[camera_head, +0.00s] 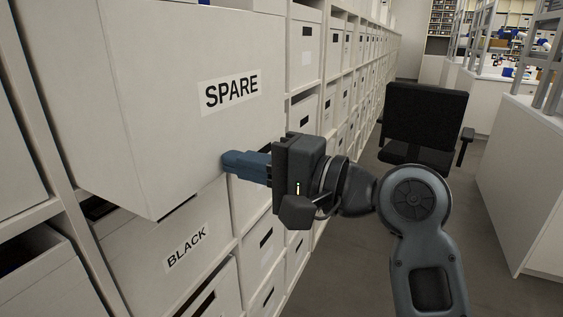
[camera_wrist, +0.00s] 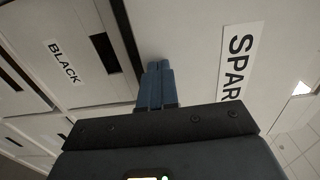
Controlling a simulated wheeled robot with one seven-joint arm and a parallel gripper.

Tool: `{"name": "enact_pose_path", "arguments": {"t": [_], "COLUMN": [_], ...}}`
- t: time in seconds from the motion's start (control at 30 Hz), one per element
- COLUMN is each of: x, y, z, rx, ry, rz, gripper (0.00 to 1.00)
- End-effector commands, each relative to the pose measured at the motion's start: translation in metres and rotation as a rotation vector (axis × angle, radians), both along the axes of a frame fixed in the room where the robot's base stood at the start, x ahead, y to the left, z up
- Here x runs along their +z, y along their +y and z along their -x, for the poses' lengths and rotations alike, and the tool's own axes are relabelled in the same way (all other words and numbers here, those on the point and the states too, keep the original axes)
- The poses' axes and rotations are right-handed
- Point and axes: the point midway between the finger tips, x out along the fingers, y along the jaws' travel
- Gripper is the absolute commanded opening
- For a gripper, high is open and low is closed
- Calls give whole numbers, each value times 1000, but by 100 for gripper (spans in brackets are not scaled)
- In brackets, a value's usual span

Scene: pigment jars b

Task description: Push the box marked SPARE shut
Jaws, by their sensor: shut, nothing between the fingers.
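The white box marked SPARE (camera_head: 165,110) sticks out from the shelf wall in the head view, its label on the front face. The box marked SPARE also fills the upper right of the wrist view (camera_wrist: 195,60), with its label partly cut off. My gripper (camera_head: 226,161) has its blue fingers shut with nothing between them. The fingertips are at the lower right part of the box's front face, below the label, and appear to touch it or be very near. In the wrist view my gripper (camera_wrist: 158,66) points at the same face, near its lower edge.
Below is a box marked BLACK (camera_head: 180,255), set farther back than SPARE. An open box (camera_head: 45,270) shows at lower left. Rows of white boxes run back along the wall. A black chair (camera_head: 420,120) stands in the aisle, with a white bench (camera_head: 520,180) at right.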

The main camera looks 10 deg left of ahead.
Motion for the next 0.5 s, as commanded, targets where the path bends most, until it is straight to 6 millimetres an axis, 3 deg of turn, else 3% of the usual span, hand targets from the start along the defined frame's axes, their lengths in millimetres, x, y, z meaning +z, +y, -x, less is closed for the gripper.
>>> {"name": "enact_pose_path", "arguments": {"t": [0.2,0.5], "x": [2,1], "y": [60,122], "z": [-20,-44], "rx": [5,1], "ry": [0,0], "rz": [0,0], "gripper": [0,0]}}
